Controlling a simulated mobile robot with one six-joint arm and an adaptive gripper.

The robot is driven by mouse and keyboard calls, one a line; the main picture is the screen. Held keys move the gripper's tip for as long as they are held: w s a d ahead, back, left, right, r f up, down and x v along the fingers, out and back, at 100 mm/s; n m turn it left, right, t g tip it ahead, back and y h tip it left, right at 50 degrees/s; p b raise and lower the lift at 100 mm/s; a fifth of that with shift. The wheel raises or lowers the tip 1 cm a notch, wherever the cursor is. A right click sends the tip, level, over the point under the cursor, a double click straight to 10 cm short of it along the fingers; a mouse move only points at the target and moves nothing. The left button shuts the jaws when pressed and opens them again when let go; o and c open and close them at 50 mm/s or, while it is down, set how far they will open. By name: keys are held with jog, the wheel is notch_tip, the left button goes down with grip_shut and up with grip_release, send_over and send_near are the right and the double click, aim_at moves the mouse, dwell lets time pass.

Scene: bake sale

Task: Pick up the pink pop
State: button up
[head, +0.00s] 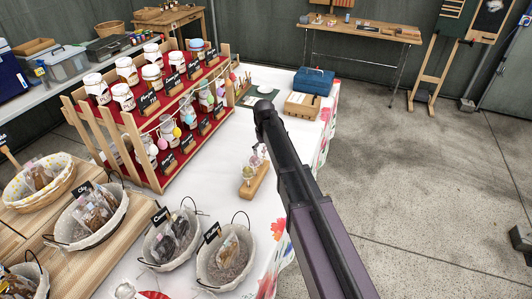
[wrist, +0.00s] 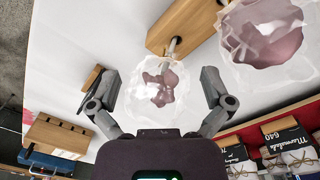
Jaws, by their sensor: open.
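Two pops in clear wrappers stand on a small wooden block (head: 258,183), near the table's right side. In the wrist view, one pop with a dark pink head (wrist: 160,88) sits between the two fingers of my gripper (wrist: 160,76). Its stick goes to the wooden block, which also shows there (wrist: 190,20). The other pop, with a mauve-pink head (wrist: 272,42), is at the upper right, outside the fingers. My gripper is open, with a gap to the pop on both sides. In the head view my gripper is hard to make out behind my arm.
A tiered wooden rack (head: 140,140) with jars and small labels stands left of the pops. Baskets of bagged goods, including a wire-handled one (head: 226,272), are in front. A wooden box (head: 302,105) and a blue box (head: 313,81) lie behind. White cloth around the block is clear.

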dwell(0.4)
jog(key=c, duration=0.8)
